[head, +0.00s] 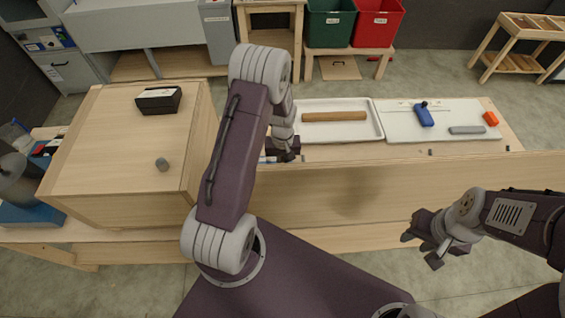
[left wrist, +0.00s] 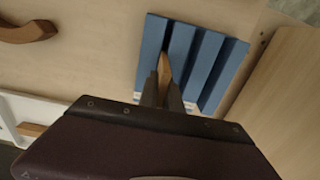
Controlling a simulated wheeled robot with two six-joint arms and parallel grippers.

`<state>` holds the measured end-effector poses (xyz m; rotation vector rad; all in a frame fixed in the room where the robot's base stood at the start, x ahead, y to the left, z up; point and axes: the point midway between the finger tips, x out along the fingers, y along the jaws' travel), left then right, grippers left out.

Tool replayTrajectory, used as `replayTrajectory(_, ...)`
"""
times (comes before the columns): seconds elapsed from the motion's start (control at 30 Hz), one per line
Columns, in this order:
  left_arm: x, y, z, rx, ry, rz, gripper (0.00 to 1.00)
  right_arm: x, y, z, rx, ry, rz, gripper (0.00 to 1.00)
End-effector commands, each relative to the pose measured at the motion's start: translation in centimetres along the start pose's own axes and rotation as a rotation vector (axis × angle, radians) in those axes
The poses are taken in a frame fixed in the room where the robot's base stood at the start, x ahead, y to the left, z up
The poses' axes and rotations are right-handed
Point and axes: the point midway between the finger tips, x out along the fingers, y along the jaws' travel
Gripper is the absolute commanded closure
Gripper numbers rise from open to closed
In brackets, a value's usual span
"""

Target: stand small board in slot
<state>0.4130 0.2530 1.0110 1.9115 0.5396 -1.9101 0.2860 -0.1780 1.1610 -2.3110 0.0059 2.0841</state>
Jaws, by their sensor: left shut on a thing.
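My left gripper (left wrist: 163,88) is shut on a small brown board (left wrist: 165,66), seen nearly edge-on between the fingertips. A blue slotted block (left wrist: 208,65) with several parallel bars lies under and beyond it. The board is over the block near its left slots; I cannot tell whether its lower edge is inside a slot. In the head view my left gripper (head: 284,152) is over the bench, and my arm hides most of the block. My right gripper (head: 421,250) is open and empty, in front of the bench.
A white tray (head: 290,132) holds a brown wooden bar (head: 335,116). A white board (head: 390,129) to its right carries a blue tool (head: 424,116), a grey bar (head: 467,130) and an orange piece (head: 491,118). A wooden box (head: 120,150) stands left of my left arm.

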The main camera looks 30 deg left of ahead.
Motion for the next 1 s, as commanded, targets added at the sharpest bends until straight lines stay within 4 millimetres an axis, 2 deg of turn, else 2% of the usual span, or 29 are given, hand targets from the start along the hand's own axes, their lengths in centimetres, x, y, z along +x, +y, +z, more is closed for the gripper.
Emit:
replayTrajectory(0.97,2.0,0.0,0.0,0.0,0.001,0.0,1.0,1.6,0.0,0.2,0.0,0.0,0.0,0.64)
replayTrajectory(1.0,1.9,0.0,0.0,0.0,0.001,0.0,0.83,1.5,0.0,0.1,0.0,0.0,0.0,0.64)
